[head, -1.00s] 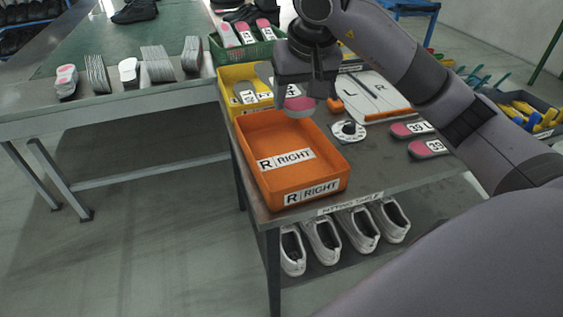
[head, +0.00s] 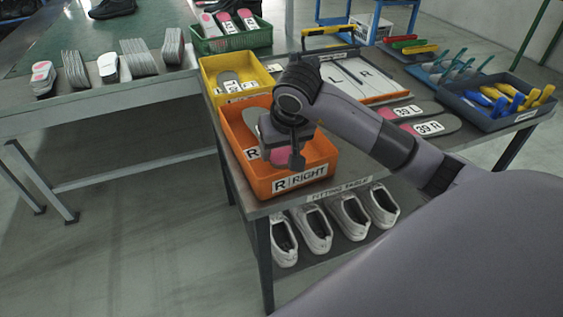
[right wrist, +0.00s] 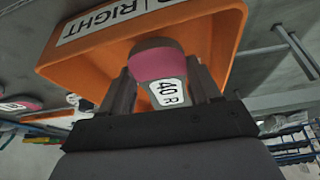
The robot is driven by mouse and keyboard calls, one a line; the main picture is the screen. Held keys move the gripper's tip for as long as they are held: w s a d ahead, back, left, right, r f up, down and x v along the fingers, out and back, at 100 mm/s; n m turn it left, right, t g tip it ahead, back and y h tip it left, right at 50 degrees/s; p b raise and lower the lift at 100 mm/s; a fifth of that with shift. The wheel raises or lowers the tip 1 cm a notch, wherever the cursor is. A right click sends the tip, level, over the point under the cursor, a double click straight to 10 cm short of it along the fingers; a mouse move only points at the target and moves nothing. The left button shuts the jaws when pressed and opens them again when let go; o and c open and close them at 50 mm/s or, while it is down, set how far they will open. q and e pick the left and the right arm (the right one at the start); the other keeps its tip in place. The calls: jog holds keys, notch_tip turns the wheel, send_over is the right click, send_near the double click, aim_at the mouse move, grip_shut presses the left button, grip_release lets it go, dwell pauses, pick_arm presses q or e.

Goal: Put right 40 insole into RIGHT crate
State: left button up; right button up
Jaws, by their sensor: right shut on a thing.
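The 40 R insole (right wrist: 166,92), with a pink heel and a white label, is held between the fingers of my right gripper (right wrist: 162,95). In the head view my right gripper (head: 287,158) is low over the orange RIGHT crate (head: 313,165), and part of the insole's pink end (head: 279,156) shows beside it. The crate's printed wall also shows behind the insole in the right wrist view (right wrist: 88,62). The gripper and arm hide much of the crate's inside, so I cannot tell whether the insole touches its floor. My left gripper is out of view.
The crate stands on the fitting table's front left corner. A yellow LEFT crate (head: 206,80) is behind it, and a green crate (head: 222,44) farther back holds insoles. The 39 R insole (head: 440,126) and 39 L insole (head: 400,112) lie to the right. A grey tool bin (head: 493,122) stands beyond.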

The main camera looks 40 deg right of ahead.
jog(key=shift+f, duration=2)
jog(key=shift+b, duration=0.3)
jog(key=shift+f, duration=0.2)
jog(key=o, duration=1)
jog(key=shift+r, duration=0.1)
jog(key=shift+o, duration=0.2)
